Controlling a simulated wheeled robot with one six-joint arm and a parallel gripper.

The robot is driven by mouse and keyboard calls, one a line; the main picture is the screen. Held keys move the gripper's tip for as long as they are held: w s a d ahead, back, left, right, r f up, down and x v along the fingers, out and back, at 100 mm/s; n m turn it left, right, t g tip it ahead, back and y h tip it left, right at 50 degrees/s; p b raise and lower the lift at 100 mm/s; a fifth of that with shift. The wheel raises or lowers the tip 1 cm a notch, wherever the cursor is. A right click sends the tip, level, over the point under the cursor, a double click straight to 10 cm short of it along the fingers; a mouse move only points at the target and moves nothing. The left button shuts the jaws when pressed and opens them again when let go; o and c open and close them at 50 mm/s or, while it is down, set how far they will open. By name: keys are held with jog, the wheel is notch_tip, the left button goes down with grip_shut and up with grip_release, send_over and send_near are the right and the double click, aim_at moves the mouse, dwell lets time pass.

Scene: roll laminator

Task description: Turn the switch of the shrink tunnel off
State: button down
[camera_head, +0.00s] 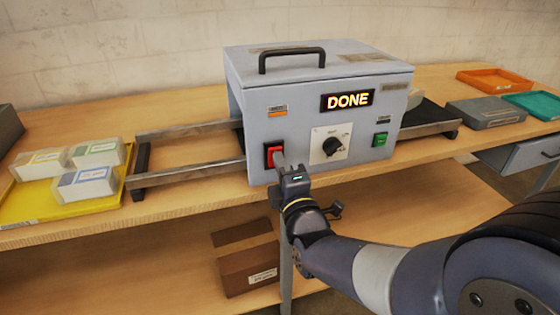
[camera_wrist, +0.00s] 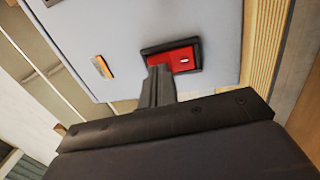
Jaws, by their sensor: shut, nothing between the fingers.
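The shrink tunnel (camera_head: 300,115) is a blue-grey box on the wooden table with a lit sign (camera_head: 347,100) reading DONE. Its red rocker switch (camera_head: 270,150) sits low on the left of the front panel in a black frame. In the wrist view the red switch (camera_wrist: 184,59) is partly covered by my fingers. My gripper (camera_head: 280,160) is shut and empty, its tips at the switch's right part. The tips (camera_wrist: 160,72) look to be at or touching the switch; contact is hard to tell. The fingers hide part of the rocker.
A black dial (camera_head: 332,146) and a green button (camera_head: 380,140) are right of the switch. Metal rails (camera_head: 190,172) run out on the left. A yellow tray (camera_head: 60,205) holds white packs (camera_head: 88,183). Orange (camera_head: 495,79) and teal (camera_head: 535,104) trays stand at right.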

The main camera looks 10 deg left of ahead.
jog(key=shift+w+a, duration=0.1)
jog(key=shift+w, duration=0.1)
jog(key=shift+w+a+r+h+p, duration=0.1)
jog(key=shift+w+r+h+p, duration=0.15)
jog(key=shift+p, duration=0.3)
jog(key=shift+s+f+g, duration=0.1)
jog(key=shift+s+g, duration=0.05)
jog(key=shift+g, duration=0.15)
